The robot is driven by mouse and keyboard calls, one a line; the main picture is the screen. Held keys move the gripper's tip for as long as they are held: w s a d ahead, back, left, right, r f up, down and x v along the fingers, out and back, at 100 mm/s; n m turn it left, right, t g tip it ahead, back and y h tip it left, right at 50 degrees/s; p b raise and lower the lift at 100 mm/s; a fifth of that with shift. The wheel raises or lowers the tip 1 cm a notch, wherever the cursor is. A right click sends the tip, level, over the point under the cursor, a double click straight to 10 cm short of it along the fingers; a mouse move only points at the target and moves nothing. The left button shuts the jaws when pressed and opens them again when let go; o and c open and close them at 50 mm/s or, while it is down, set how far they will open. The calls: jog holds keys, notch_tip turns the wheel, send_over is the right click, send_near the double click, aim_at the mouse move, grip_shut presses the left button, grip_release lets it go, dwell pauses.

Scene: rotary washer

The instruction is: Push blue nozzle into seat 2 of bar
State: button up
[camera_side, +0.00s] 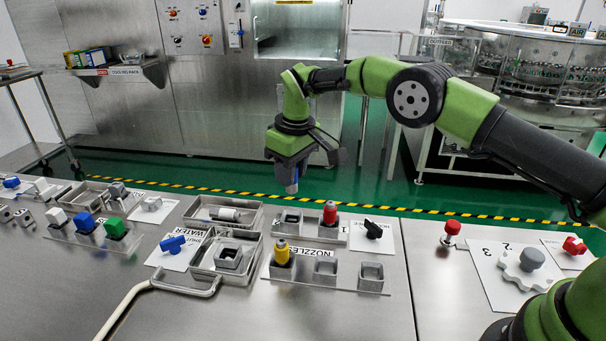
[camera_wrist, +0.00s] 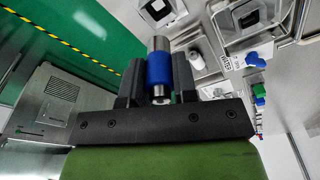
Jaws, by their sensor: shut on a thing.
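In the wrist view, the blue nozzle (camera_wrist: 160,70), with grey metal ends, sits between the two dark fingers of my gripper (camera_wrist: 158,82). In the side view its lower end (camera_side: 292,188) points down, mostly hidden by the gripper. Below and to the right, a grey holder has an empty square seat (camera_side: 292,217) and a red nozzle (camera_side: 330,213) standing in another.
A black knob (camera_side: 373,229) stands right of the red nozzle. A metal tray (camera_side: 225,214) and a square fixture (camera_side: 229,257) lie left of the holders. A blue valve handle (camera_side: 173,243) and coloured blocks are farther left. The air around my gripper is clear.

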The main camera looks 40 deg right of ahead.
aim_at(291, 191)
jog(key=shift+w+a, duration=0.1)
jog(key=shift+f+n, duration=0.25)
jog(key=shift+n, duration=0.05)
jog(key=shift+f, duration=3.5)
jog(key=shift+f, duration=0.55)
jog(key=o, duration=1)
